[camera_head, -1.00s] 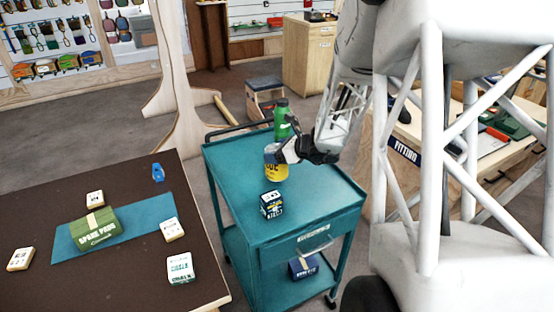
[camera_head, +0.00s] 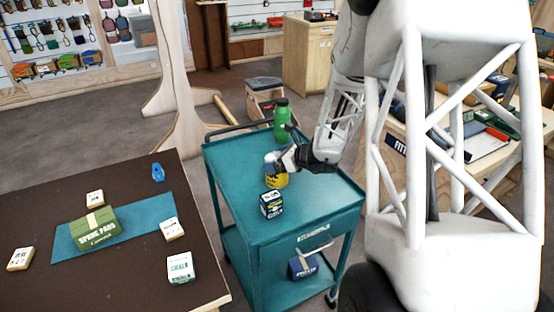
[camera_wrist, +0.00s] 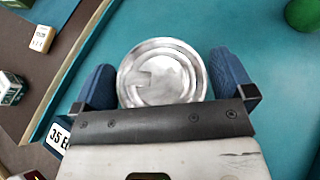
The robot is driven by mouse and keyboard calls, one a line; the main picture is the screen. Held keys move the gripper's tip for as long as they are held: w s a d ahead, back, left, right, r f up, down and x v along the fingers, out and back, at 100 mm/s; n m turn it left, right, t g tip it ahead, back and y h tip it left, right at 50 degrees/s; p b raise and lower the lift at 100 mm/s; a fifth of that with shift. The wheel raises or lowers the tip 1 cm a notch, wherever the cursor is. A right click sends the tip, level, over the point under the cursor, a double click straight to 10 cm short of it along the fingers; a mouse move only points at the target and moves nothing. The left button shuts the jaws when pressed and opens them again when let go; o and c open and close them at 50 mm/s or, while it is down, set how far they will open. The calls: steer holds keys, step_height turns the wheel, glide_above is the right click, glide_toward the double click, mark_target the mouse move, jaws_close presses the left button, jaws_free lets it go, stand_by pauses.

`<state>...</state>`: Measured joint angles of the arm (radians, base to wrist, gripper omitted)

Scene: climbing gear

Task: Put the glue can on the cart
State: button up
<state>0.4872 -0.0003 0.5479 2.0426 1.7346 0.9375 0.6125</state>
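The glue can (camera_head: 277,181), yellow with a dark blue band and a silver lid, is upright over the teal cart top (camera_head: 315,200). Its base looks at or very near the surface; I cannot tell if it touches. My gripper (camera_head: 281,161) is shut on the can from the right side. In the wrist view, the round lid (camera_wrist: 162,75) sits between the two blue fingers of my gripper (camera_wrist: 163,82), which meet its sides.
On the cart, a dark blue and white box (camera_head: 271,204) stands just in front of the can and a green bottle (camera_head: 282,120) behind it. The cart's right part is clear. A brown table (camera_head: 130,275) with small boxes is at left.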

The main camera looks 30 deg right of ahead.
steer(key=shift+r, duration=0.2)
steer(key=v, duration=1.2)
steer(key=shift+a, duration=0.1)
stand_by(0.8)
steer(key=s+a+r+n+g, duration=0.4)
steer(key=s+a+n, duration=0.25)
steer(key=a, duration=0.35)
steer(key=s+a+r+n+g, duration=0.3)
steer(key=s+a+r+n, duration=0.15)
steer(key=a+n, duration=0.4)
steer(key=s+a+r+n+h, duration=0.2)
steer(key=s+n+h, duration=0.1)
steer(key=s+n, duration=0.4)
steer(key=s+a+r+n+g+h, duration=0.1)
steer(key=s+a+r+n+h, duration=0.2)
steer(key=s+n, duration=0.4)
steer(key=shift+s+a+r+h, duration=0.25)
steer(key=shift+s+r+h, duration=0.05)
steer(key=shift+s+h, duration=0.45)
